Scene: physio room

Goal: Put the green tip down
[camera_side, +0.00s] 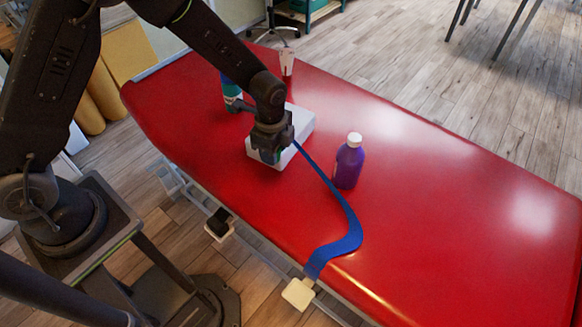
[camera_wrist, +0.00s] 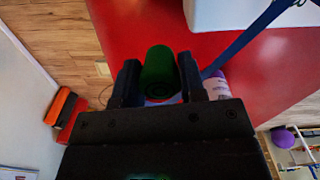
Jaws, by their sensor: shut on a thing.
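A purple bottle (camera_side: 348,167) stands to the right and a teal bottle (camera_side: 230,93) behind. The couch's right side (camera_side: 460,200) is clear.

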